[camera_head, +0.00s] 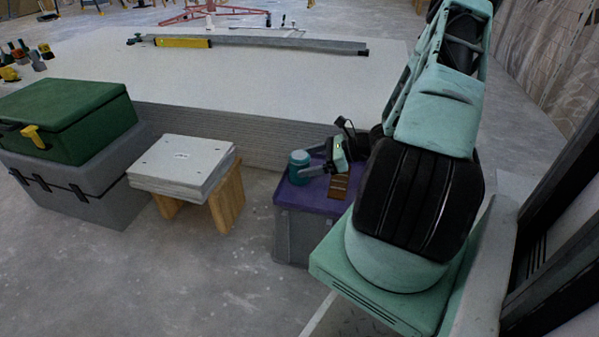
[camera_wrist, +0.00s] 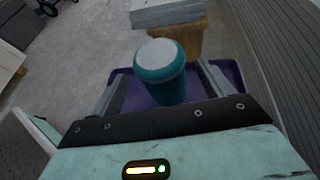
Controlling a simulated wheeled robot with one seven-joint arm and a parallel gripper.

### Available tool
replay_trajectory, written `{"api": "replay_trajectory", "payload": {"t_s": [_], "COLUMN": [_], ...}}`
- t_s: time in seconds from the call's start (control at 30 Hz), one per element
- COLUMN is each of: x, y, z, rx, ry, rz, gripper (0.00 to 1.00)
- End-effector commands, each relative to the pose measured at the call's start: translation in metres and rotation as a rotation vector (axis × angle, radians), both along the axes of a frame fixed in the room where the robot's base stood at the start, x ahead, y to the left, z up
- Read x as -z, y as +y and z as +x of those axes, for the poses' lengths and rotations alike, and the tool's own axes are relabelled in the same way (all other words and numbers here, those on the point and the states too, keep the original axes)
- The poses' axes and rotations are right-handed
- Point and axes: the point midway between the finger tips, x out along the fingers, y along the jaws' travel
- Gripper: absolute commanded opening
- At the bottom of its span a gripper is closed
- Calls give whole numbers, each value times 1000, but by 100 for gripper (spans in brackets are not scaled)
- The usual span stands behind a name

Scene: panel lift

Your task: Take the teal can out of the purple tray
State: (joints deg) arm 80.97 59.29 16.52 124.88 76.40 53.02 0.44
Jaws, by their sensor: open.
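The teal can (camera_head: 299,166) has a pale grey-teal lid and stands upright at the left end of the purple tray (camera_head: 296,199). In the wrist view the can (camera_wrist: 164,88) stands between my two fingers, with the purple tray (camera_wrist: 232,70) behind and beside them. My gripper (camera_head: 314,162) comes over the tray from the right, its fingers reaching to the can. In the wrist view my gripper (camera_wrist: 160,72) is open, with a finger on each side of the can. A narrow gap shows on each side. The can's lower part is hidden by my gripper body.
The tray tops a grey crate (camera_head: 292,238). A brown slotted piece (camera_head: 339,187) lies on it, right of the can. A stack of white panels (camera_head: 182,165) rests on a wooden stool to the left. A large pale panel stack (camera_head: 255,80) stands close behind. Open floor lies in front.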

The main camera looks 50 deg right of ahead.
Motion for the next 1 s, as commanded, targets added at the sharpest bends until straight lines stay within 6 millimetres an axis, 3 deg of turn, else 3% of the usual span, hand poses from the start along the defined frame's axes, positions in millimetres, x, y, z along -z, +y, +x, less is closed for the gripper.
{"api": "replay_trajectory", "payload": {"t_s": [0.33, 0.67, 0.87, 0.9, 1.0], "x": [18, 17, 17, 17, 17], "y": [19, 22, 22, 22, 22], "z": [34, 39, 39, 39, 39], "rx": [-4, -1, -1, -1, -1], "ry": [-1, 0, 0, 0, 0], "rz": [-1, 0, 0, 0, 0], "gripper": [79, 79, 29, 25, 25]}}
